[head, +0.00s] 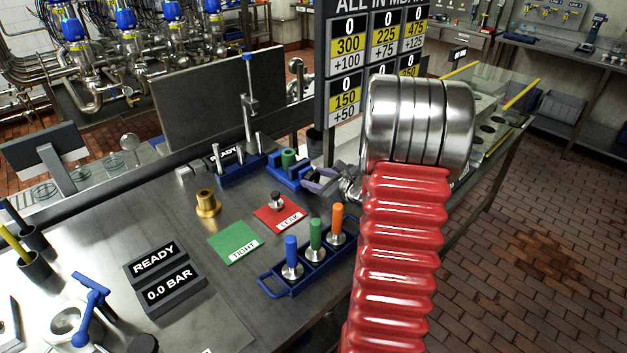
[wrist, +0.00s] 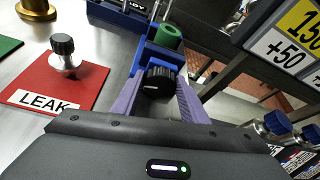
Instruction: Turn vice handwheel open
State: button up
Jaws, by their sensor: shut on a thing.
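The blue vice (head: 285,178) stands near the back edge of the bench in the head view. A green hollow cylinder (head: 288,157) sits in it; the cylinder also shows in the wrist view (wrist: 169,37). The black ribbed handwheel (wrist: 158,82) is at the near end of the vice (wrist: 153,54) in the wrist view. My gripper (wrist: 160,88) has its two lavender fingers on either side of the handwheel, shut on it. In the head view my gripper (head: 318,181) reaches the vice from the right, and the handwheel is not clearly visible there.
A red LEAK mat (head: 279,221) with a small black-knobbed metal piece and a green TIGHT mat (head: 236,243) lie nearby. A blue rack (head: 303,274) holds three coloured-handled tools. A brass fitting (head: 207,203) stands to the left. A number board (head: 345,70) rises close behind my gripper.

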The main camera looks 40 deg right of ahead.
jog(key=shift+a+n, duration=0.1)
jog(key=shift+n, duration=0.2)
jog(key=shift+a+f+n+h, duration=0.1)
jog(key=shift+n+h, duration=0.6)
jog(key=o, duration=1)
jog(key=shift+o, duration=0.2)
jog(key=shift+r, duration=0.2)
notch_tip(320, 180, up, 10)
jog(key=shift+f, duration=0.2)
